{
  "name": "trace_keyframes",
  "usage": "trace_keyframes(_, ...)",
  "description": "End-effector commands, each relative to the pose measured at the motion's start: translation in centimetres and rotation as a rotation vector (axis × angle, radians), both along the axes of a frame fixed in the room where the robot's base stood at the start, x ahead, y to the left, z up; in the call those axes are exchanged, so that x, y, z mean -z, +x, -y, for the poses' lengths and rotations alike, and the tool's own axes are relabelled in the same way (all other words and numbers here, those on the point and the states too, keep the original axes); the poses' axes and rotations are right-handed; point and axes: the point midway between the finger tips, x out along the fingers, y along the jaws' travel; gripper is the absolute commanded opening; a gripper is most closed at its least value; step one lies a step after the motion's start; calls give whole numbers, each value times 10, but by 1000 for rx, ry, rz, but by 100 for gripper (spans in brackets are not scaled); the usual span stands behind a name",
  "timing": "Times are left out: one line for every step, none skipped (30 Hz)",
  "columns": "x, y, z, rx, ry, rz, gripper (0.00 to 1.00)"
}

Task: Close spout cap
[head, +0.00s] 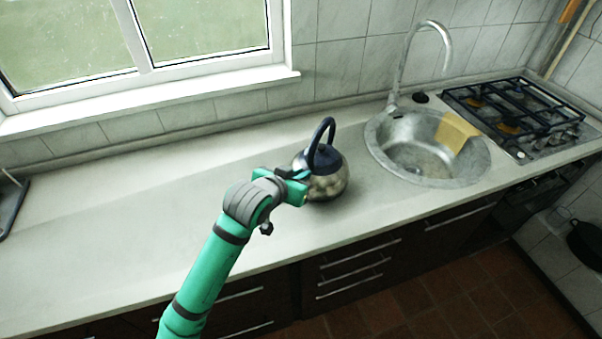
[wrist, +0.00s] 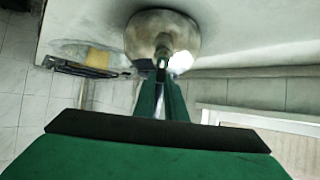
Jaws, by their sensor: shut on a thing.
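A round steel kettle (head: 329,182) with a dark lid and an arched dark blue handle (head: 318,138) stands upright on the counter, left of the sink. My green gripper (head: 298,181) is at the kettle's left side, where the spout is. In the wrist view the kettle body (wrist: 163,30) is at the top, with its spout (wrist: 163,52) pointing towards the camera. My two fingers (wrist: 161,82) are close together at the spout's tip, shut on what seems to be the spout cap. The fingers mostly hide the cap, so I cannot tell its angle.
A round sink (head: 400,160) with a tall faucet (head: 402,62) and yellow cloth (head: 456,131) is to the right, then a gas hob (head: 520,115). A tiled wall and window are behind.

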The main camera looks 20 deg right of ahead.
Motion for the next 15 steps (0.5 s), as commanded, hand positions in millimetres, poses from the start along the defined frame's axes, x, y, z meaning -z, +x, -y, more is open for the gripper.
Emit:
trace_keyframes(1,-1,1,1,-9,5,0)
trace_keyframes(1,-1,1,2,-13,9,0)
trace_keyframes(1,-1,0,1,-15,13,0)
trace_keyframes(1,-1,0,1,-17,15,0)
trace_keyframes(2,-1,0,1,-19,17,0)
trace_keyframes(2,-1,0,1,-21,20,0)
trace_keyframes(2,-1,0,2,-23,21,0)
trace_keyframes(2,-1,0,2,-25,22,0)
trace_keyframes(2,-1,0,3,-25,23,0)
trace_keyframes(2,-1,0,3,-25,24,0)
trace_keyframes(2,-1,0,3,-25,24,0)
trace_keyframes(2,-1,0,3,-26,25,0)
trace_keyframes(2,-1,0,3,-26,25,0)
trace_keyframes(2,-1,0,3,-25,24,0)
trace_keyframes(2,-1,1,3,-26,24,0)
